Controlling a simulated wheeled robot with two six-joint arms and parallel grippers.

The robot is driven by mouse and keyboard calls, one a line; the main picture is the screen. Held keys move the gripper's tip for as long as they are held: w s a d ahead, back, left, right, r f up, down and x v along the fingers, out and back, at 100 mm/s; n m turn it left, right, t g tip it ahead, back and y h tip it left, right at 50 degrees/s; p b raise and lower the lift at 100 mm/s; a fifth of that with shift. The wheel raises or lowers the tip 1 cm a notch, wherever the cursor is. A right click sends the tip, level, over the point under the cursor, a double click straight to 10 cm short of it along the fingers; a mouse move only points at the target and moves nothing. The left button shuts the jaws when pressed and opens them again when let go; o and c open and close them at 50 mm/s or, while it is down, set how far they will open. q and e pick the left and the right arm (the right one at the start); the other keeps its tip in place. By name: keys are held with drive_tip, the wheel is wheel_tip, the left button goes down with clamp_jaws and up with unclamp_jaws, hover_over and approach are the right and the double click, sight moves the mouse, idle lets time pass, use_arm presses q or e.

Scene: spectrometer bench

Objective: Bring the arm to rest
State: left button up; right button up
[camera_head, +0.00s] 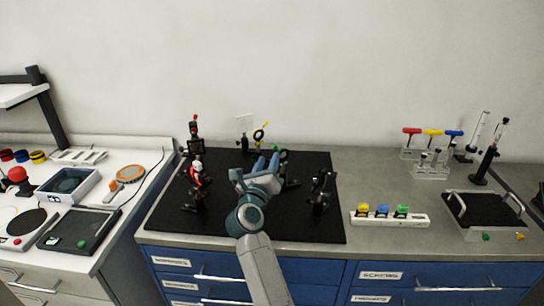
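My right arm comes in from the bottom middle and reaches over the black breadboard (170,222). My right gripper (267,163) is at its far end, above the middle of the board. Its two bluish fingers look apart, with nothing clearly seen between them. Small optical mounts stand close beyond the fingers, and I cannot tell whether they touch. My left gripper is not in view.
A mount with red parts (197,175) stands on the board's left, and a dark mount (320,190) on its right. A white strip (390,219) with coloured knobs, a handled tray (485,212) and a driver rack (430,170) stand farther right. The counter between board and rack is clear.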

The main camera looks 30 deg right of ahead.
drive_tip(key=shift+v, duration=1.05)
drive_tip(key=shift+s, duration=0.1)
